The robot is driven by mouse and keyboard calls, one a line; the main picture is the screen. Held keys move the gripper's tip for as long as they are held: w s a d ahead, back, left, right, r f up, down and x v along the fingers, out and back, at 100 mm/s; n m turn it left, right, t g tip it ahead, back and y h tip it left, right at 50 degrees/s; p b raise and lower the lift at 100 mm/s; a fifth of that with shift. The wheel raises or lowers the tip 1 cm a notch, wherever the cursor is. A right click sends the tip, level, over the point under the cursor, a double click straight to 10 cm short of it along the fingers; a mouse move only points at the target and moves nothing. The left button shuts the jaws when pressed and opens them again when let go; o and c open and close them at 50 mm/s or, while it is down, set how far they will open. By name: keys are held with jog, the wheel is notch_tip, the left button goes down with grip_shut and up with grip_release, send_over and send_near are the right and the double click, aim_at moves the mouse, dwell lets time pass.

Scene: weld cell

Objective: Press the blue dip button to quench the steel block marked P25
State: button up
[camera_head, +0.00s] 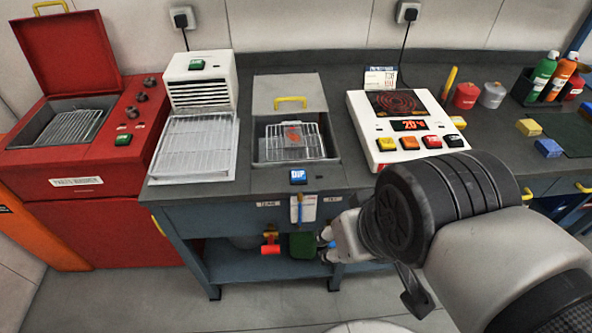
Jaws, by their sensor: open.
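The blue dip button (298,177) is on the front edge of the bench, just in front of the quench tank (333,151). The tank's lid (290,94) with a yellow handle stands raised at the back. A wire rack (310,150) sits in the tank opening, with a small reddish item (293,134) on it. It may be the steel block, but I cannot read a P25 mark. My gripper (325,246) is open and appears empty, in front of the bench, lower and to the right of the button, apart from it in the picture.
A red furnace (88,195) with open lid stands left. A white cooler (200,67) and wire tray (194,147) are beside the tank. A white hot plate (355,118) showing 20 stands right. A red-handled valve (270,244) and green item (303,245) are below the bench top.

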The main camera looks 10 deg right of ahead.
grip_shut()
dwell(0.3)
dwell(1.3)
